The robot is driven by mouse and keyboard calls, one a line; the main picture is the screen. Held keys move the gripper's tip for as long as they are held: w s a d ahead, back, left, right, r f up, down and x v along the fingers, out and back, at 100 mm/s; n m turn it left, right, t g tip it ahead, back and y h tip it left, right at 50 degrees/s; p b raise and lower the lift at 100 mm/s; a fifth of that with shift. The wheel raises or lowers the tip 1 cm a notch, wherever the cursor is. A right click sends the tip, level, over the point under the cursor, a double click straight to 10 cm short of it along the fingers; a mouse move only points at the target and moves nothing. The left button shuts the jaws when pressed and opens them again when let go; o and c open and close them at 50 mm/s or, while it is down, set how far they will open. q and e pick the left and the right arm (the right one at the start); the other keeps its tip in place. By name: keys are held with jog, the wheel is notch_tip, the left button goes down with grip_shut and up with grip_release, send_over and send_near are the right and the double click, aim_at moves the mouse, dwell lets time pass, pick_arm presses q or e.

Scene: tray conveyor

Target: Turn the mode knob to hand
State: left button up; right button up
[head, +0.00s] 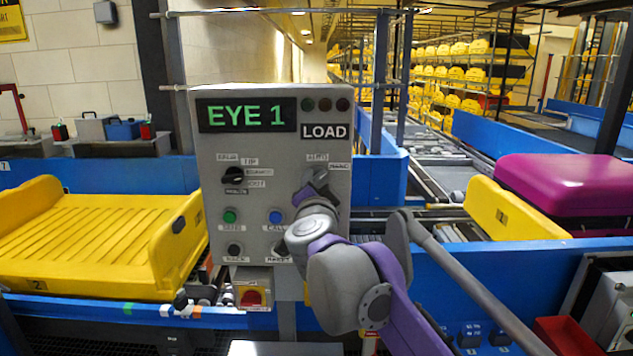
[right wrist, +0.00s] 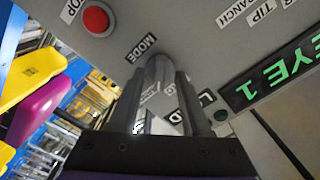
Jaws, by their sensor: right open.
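The grey control panel (head: 262,140) stands upright in the middle of the head view. My right gripper (head: 316,186) is at its right side, just below the AUTO and HAND labels, and covers the mode knob's place there. In the right wrist view, my right gripper (right wrist: 162,105) is open, with its two fingers close to the panel. A rounded grey shape, seemingly the mode knob (right wrist: 160,70), shows between the fingers beside the MODE label (right wrist: 141,47). Contact and the knob's pointing direction cannot be told. My left gripper is not in view.
A black selector knob (head: 233,177) and green (head: 230,215) and blue (head: 275,216) buttons are on the panel. A red stop button (head: 251,297) sits below. A yellow tray (head: 90,240) is left; a purple case (head: 570,187) lies on another tray at right.

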jog(key=shift+w, duration=0.4)
jog(key=shift+c, duration=0.3)
grip_shut()
